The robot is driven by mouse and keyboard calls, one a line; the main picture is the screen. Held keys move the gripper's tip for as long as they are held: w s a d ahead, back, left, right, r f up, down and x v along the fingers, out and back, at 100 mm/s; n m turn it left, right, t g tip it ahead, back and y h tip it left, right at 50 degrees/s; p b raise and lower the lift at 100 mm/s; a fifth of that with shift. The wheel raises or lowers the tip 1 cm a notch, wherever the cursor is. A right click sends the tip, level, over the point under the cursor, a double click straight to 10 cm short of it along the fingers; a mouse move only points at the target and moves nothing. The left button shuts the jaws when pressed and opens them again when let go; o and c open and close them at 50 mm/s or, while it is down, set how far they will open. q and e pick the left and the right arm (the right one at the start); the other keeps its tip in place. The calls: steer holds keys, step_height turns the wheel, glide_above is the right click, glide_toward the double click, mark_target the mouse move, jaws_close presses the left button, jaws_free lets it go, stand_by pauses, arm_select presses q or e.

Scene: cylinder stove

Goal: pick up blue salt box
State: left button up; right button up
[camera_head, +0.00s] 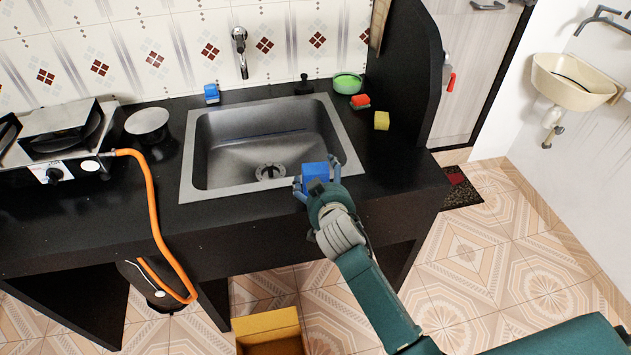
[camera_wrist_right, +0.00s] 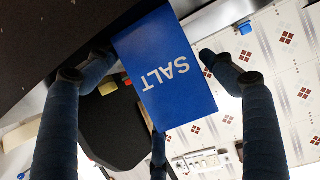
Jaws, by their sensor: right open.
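The blue salt box (camera_head: 314,176) stands at the front right edge of the sink on the black counter. In the right wrist view the box (camera_wrist_right: 165,72) shows its blue face with white SALT lettering, upside down in the picture. My right gripper (camera_head: 318,186) is at the box, its fingers spread around it. In the right wrist view the fingers of the right gripper (camera_wrist_right: 158,75) lie on either side of the box, with visible gaps; one more finger is below it. My left gripper is not in view.
The sink (camera_head: 265,145) lies behind the box. A stove (camera_head: 60,140) with an orange hose (camera_head: 155,210) stands at the left. A cardboard box (camera_head: 268,330) is on the floor.

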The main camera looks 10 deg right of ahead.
steer(key=c, duration=0.7)
steer(key=shift+o, duration=0.2)
